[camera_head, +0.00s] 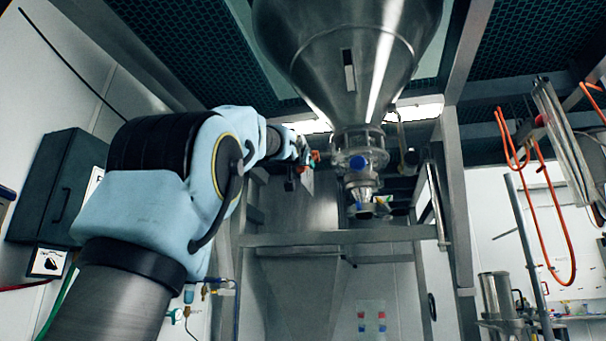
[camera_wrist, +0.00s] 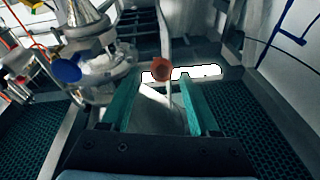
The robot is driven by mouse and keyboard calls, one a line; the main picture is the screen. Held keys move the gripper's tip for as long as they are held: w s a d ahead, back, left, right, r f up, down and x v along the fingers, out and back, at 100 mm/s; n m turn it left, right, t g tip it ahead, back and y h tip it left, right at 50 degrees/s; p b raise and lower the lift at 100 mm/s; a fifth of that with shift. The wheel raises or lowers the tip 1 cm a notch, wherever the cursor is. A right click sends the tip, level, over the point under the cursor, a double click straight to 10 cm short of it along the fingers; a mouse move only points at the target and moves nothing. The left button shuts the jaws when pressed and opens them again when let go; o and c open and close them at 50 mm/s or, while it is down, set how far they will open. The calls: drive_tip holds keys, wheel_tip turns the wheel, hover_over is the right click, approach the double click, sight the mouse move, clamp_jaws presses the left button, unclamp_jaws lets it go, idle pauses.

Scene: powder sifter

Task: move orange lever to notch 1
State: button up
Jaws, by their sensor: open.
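The orange lever's round knob (camera_wrist: 161,68) shows in the wrist view, just beyond and between the fingertips of my gripper (camera_wrist: 158,82). A pale stem runs down from the knob into the gap between the fingers. My gripper's two teal fingers are open, with one on each side of the stem, and I see no contact. In the head view, a small orange spot (camera_head: 315,156) shows at the end of my arm, left of the hopper outlet. My gripper is small there and partly hidden by my wrist. The lever's notches cannot be clearly made out.
The steel hopper (camera_head: 350,50) hangs above its outlet, with a round blue part (camera_wrist: 66,68) left of my fingers in the wrist view. A bright strip with a stepped edge (camera_wrist: 205,71) lies behind the knob. A steel frame beam (camera_head: 340,237) crosses below the outlet.

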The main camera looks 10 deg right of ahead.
drive_tip(key=b+v, duration=0.4)
drive_tip(key=v, duration=0.2)
drive_tip(key=shift+s+f, duration=0.2)
drive_tip(key=shift+s, duration=0.15)
drive_tip(key=shift+a, duration=0.15)
drive_tip(key=shift+c, duration=0.2)
